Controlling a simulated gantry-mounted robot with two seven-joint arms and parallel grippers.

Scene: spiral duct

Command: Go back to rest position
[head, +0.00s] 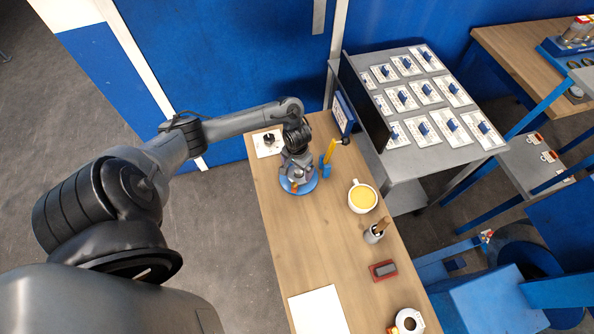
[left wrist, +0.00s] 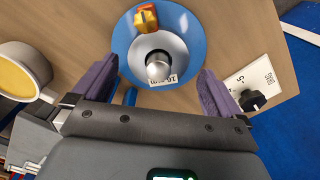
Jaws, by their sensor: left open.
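My left gripper (head: 297,176) is above a round blue base (head: 300,190) on the wooden table (head: 335,245). In the left wrist view my left gripper (left wrist: 157,82) has its two purple fingers wide apart. The blue base (left wrist: 195,62) shows a pale centre with a silver rounded knob (left wrist: 158,66) between the fingers. A yellow and orange piece (left wrist: 146,18) sits on its far side. Nothing is held between the fingers. Whether the fingers touch the base cannot be told. My right gripper is in neither view.
A yellow-filled cup (head: 363,197), a small holder (head: 375,233), a red-and-grey block (head: 383,270) and a white sheet (head: 318,311) lie along the table. A dial plate (head: 268,143) is at the back left. A grey cart (head: 415,100) stands right.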

